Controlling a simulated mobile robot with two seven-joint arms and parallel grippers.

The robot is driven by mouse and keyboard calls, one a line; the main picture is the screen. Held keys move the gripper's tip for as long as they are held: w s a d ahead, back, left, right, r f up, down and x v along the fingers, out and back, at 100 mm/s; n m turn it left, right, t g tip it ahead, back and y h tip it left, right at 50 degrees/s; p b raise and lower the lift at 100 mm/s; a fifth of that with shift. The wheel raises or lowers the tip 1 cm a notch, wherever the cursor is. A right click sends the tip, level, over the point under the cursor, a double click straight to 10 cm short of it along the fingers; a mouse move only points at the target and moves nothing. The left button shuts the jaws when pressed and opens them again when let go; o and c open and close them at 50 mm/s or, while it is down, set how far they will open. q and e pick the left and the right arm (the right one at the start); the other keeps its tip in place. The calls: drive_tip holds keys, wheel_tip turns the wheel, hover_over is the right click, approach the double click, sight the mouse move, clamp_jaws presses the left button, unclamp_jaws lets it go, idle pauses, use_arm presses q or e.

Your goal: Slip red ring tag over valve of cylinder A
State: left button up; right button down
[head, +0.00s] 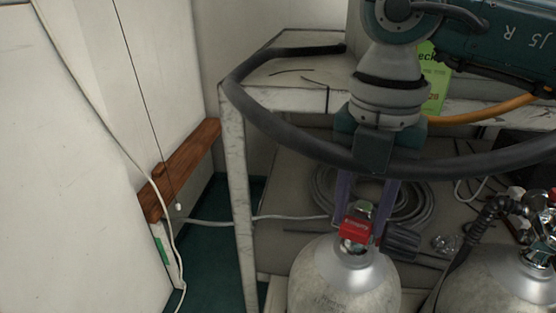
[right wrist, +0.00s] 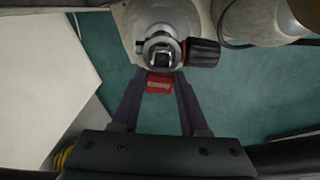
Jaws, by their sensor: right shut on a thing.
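The red tag (head: 356,229) with white writing is at the valve of the left grey cylinder (head: 343,283); it also shows in the right wrist view (right wrist: 159,83). My right gripper (head: 365,212) points down from above, its fingers on both sides of the tag and shut on it. The valve (right wrist: 162,50) has a metal top and a black knob (head: 402,240) on its right. The tag lies right against the valve in the picture; I cannot tell whether its ring goes around the valve. No letter is readable on the cylinder. My left gripper is not in view.
A second cylinder (head: 490,283) with a black hose stands to the right. A thick black hose (head: 285,135) loops across the white frame. Coiled grey hose (head: 412,205) lies behind the valve. The green floor (head: 208,262) on the left is clear.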

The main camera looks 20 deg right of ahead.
drive_tip(key=shift+f+b, duration=0.3)
drive_tip(key=shift+f, duration=0.2)
idle(0.4)
drive_tip(key=shift+c, duration=1.7)
unclamp_jaws()
drive_tip(key=shift+r, duration=0.2)
wheel_tip(320, 180, up, 10)
drive_tip(key=p, duration=0.3)
drive_tip(key=shift+f, duration=0.15)
